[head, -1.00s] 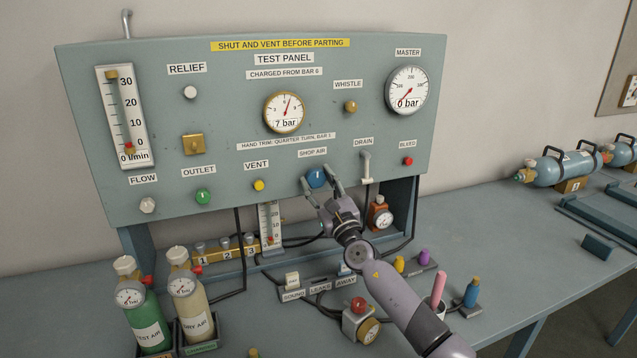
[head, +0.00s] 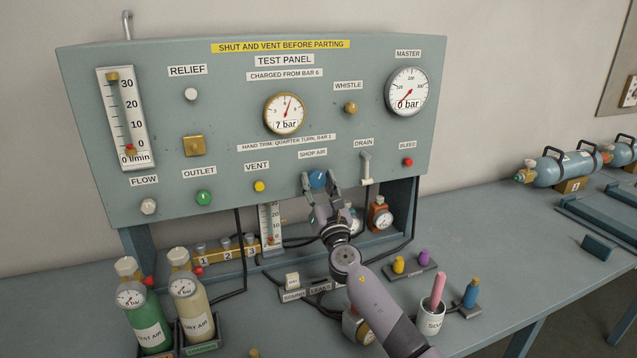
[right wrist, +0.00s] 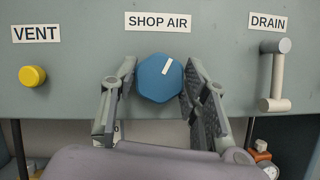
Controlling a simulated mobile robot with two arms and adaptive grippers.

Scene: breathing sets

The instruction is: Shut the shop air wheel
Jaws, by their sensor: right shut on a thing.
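The shop air wheel is a blue faceted knob (head: 318,180) on the lower part of the grey test panel (head: 230,120), under its SHOP AIR label. In the right wrist view the blue knob (right wrist: 159,78) faces me, with a white mark tilted to the upper right. My right gripper (head: 319,184) has a finger on each side of the knob and is shut on it; its fingers also show in the right wrist view (right wrist: 160,90). The gauge above (head: 285,113) reads 7 bar. My left gripper is not in view.
The drain handle (head: 366,167) sticks out right of the knob, and the yellow vent knob (head: 259,186) is to the left. Below are a small flow tube (head: 270,225), hoses and bottles (head: 146,310).

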